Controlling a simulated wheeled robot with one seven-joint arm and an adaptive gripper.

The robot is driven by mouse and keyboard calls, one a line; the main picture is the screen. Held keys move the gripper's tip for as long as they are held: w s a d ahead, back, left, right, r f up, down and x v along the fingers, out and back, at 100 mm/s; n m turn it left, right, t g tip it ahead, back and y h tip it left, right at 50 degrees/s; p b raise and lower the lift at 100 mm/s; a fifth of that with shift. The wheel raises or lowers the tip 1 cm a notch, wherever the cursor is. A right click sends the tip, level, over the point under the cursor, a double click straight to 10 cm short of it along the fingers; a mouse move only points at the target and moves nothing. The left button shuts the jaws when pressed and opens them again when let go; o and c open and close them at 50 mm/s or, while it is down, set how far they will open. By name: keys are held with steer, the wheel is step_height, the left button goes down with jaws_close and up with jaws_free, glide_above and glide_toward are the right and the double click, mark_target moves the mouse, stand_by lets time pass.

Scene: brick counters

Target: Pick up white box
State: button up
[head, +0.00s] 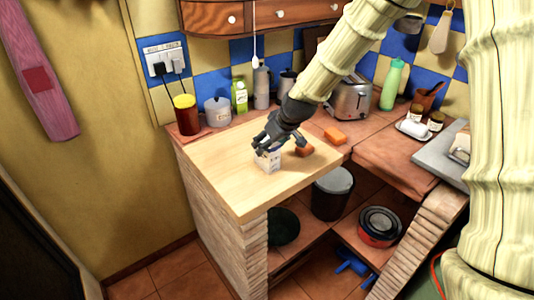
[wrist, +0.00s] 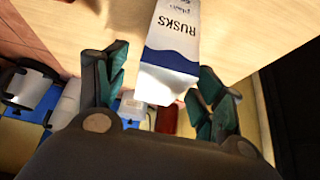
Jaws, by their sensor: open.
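The white box (head: 270,161) stands on the light wooden board in the head view. In the wrist view the white box (wrist: 178,42) shows the word RUSKS and a dark blue wavy band. My gripper (head: 279,143) is just over and around the top of the box. In the wrist view my gripper (wrist: 163,62) is open, with one finger to the left of the box and one to the right. Gaps show between the fingers and the box. My gripper hides part of the box's top in the head view.
The wooden board (head: 225,165) is mostly clear. An orange block (head: 335,135) and another orange item (head: 304,150) lie right of the gripper. A toaster (head: 350,100), a yellow-lidded jar (head: 187,115) and a green bottle (head: 391,84) stand at the back.

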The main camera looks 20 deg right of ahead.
steer(key=p+x, duration=0.1)
steer(key=x, duration=0.2)
steer(key=shift+w+a, duration=0.15)
steer(key=shift+w, duration=0.1)
steer(key=shift+x, duration=0.95)
steer(key=c, duration=1.1)
